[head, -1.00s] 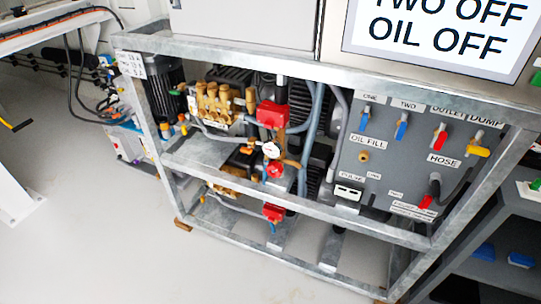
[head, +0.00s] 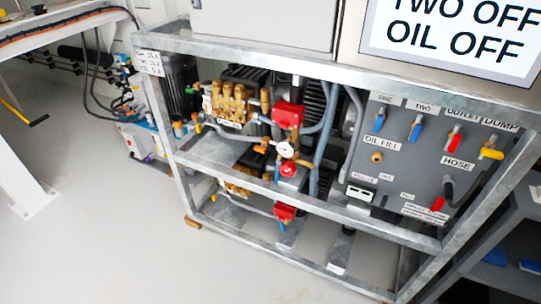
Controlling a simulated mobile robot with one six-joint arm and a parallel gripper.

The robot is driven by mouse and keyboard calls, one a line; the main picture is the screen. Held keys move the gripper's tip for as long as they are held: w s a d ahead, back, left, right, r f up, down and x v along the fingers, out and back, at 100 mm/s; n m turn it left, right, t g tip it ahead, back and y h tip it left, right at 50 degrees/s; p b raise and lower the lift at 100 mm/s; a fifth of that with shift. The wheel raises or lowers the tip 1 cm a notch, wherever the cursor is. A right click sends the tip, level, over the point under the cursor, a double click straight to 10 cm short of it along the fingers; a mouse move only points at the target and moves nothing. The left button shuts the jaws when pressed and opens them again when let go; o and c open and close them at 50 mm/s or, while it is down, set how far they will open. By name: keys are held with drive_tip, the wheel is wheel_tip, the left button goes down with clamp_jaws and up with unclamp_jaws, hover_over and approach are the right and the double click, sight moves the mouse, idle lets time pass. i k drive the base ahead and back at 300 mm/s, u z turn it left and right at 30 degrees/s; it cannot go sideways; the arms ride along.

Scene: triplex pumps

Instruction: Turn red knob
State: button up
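A round red knob (head: 288,170) sits below the white-faced gauge (head: 285,150) in the middle of the pump frame. A red valve handle (head: 453,138) is on the grey panel under the OUTLET label, and another small red handle (head: 438,204) is low on that panel. I cannot tell from the view alone which of these is the task's red knob. My gripper is not in view.
A galvanised steel frame (head: 275,189) surrounds the pumps, its bars crossing in front. Red boxes (head: 288,114) sit above and below the round knob. Blue (head: 380,121) and yellow (head: 491,149) handles share the panel. The pale floor (head: 110,230) at left is clear.

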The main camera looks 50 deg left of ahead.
sight(287, 168)
drive_tip(key=u, duration=0.5)
drive_tip(key=k, duration=0.4)
drive_tip(key=u, duration=1.2)
drive_tip(key=i, duration=0.95)
drive_tip(key=u, duration=0.1)
